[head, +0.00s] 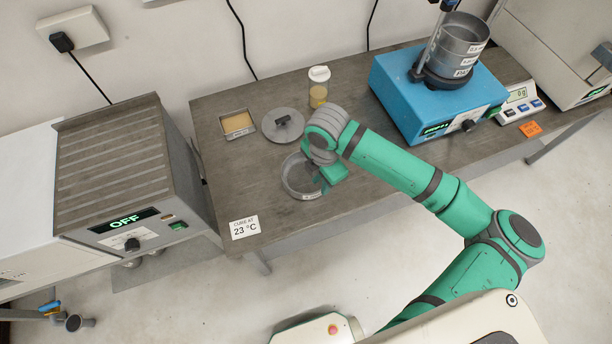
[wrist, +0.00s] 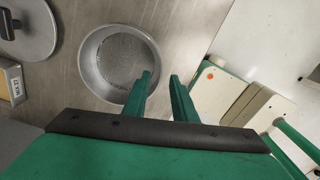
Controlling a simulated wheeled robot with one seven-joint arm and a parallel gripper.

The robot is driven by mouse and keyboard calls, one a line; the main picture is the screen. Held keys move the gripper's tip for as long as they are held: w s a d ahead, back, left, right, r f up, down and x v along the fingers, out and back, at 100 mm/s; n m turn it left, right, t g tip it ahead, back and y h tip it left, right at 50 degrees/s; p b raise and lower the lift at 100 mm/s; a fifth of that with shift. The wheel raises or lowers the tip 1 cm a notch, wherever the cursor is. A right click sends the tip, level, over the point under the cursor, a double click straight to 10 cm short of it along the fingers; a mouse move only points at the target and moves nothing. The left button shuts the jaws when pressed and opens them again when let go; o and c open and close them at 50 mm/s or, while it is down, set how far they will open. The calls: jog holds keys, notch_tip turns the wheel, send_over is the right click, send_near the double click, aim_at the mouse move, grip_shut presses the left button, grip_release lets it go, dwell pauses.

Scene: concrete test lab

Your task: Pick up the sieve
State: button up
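The sieve (head: 290,189) is a round, shallow grey metal pan with a small white label, lying flat on the dark table. In the wrist view the sieve (wrist: 95,77) shows a speckled grey bottom inside a pale rim. My gripper (head: 324,186) is over the right side of the sieve and hides part of it. In the wrist view my gripper (wrist: 161,77) is open, with an empty gap between its green fingers. The left finger overlaps the sieve's right rim and the right finger lies outside it. I cannot tell the fingers' height above the rim.
A round lid with a black knob (head: 271,130), a tray of yellowish material (head: 237,124) and a capped jar (head: 318,92) stand behind the sieve. A blue shaker (head: 388,90) with stacked sieves (head: 456,48) and a scale (head: 519,103) stand right. An oven (head: 115,165) is left.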

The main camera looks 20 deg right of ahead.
jog(key=shift+d+f, duration=0.15)
jog(key=shift+f, duration=2.45)
jog(key=shift+w, duration=0.1)
grip_shut()
